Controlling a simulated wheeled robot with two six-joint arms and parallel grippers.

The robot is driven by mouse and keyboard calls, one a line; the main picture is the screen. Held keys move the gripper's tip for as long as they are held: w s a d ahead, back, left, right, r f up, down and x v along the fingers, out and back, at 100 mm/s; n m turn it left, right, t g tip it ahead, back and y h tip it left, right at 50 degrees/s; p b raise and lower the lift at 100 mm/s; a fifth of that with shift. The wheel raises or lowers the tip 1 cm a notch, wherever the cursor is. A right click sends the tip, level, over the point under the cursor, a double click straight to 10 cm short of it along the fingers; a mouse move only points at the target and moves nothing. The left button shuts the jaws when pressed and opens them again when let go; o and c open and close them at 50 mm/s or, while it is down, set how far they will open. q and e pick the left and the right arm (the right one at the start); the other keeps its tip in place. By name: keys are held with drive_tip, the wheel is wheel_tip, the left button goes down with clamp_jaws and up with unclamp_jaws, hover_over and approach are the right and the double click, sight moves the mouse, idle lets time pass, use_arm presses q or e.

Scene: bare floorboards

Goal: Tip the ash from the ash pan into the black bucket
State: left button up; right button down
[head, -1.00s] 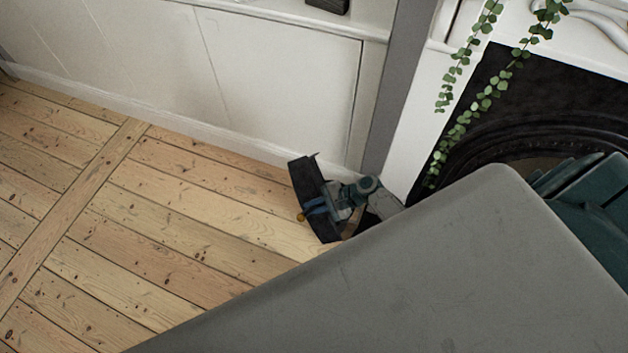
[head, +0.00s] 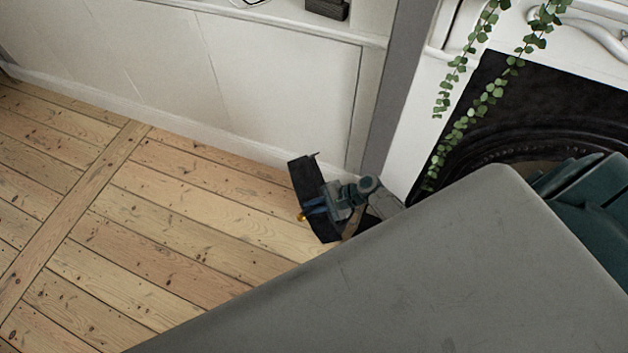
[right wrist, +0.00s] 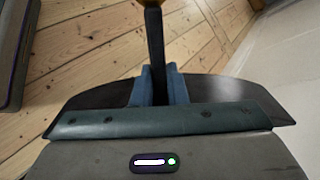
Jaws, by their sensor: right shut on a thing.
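The ash pan (head: 304,173) is a dark, flat-looking thing near the foot of the white panelling in the head view. My right gripper (head: 316,206) is shut on its dark handle (right wrist: 154,38), which has a brass-coloured end. In the right wrist view the blue fingers (right wrist: 163,75) close on this handle, and the wide dark pan (right wrist: 85,96) spreads out on both sides behind them. The inside of the pan and any ash are not visible. The black bucket cannot be made out in either view. My left gripper is not in view.
A black fireplace opening (head: 540,100) in a white surround is at the right, with trailing green leaves (head: 468,118) hanging before it. White panelling (head: 250,80) runs along the back. The floorboards (head: 160,230) at the left are clear.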

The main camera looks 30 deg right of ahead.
wheel_tip(320, 180, down, 2)
drive_tip(key=shift+b, duration=0.75)
wheel_tip(320, 180, up, 2)
drive_tip(key=shift+r+p, duration=0.15)
drive_tip(key=shift+p, duration=1)
wheel_tip(320, 180, down, 2)
drive_tip(key=shift+f+b, duration=0.25)
drive_tip(key=shift+b, duration=0.85)
drive_tip(key=shift+r, duration=0.15)
